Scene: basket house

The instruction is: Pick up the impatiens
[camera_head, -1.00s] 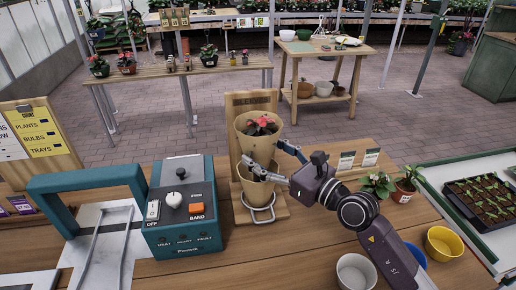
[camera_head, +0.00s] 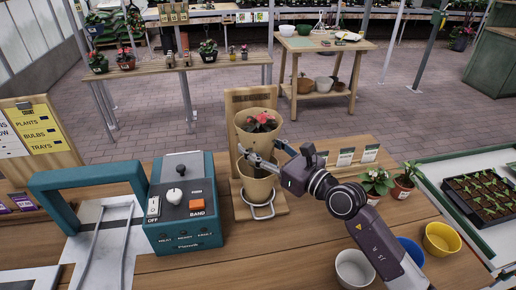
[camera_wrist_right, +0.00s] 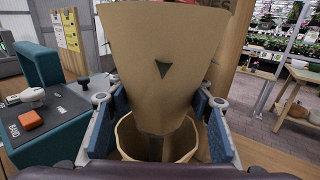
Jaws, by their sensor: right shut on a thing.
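A plant with red-pink flowers (camera_head: 262,122), seemingly the impatiens, sits upright in a tan paper sleeve (camera_head: 244,134) at a wooden stand on the bench. The sleeve fills the middle of the right wrist view (camera_wrist_right: 160,55), with a small dark triangle on it. My right gripper (camera_head: 264,158) is shut on this sleeve, one finger on each side, below the flowers; the fingers also show in the wrist view (camera_wrist_right: 158,110). The sleeve's narrow lower end goes down into a second tan sleeve (camera_head: 258,188). The flowers are hidden in the wrist view. My left gripper is not in view.
A teal machine (camera_head: 183,205) with an orange button stands left of the stand. Two small potted plants (camera_head: 378,181), a white pot (camera_head: 355,269) and a yellow pot (camera_head: 442,239) are on the right. A seedling tray (camera_head: 482,198) lies far right. Seed packets (camera_head: 345,157) stand behind my arm.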

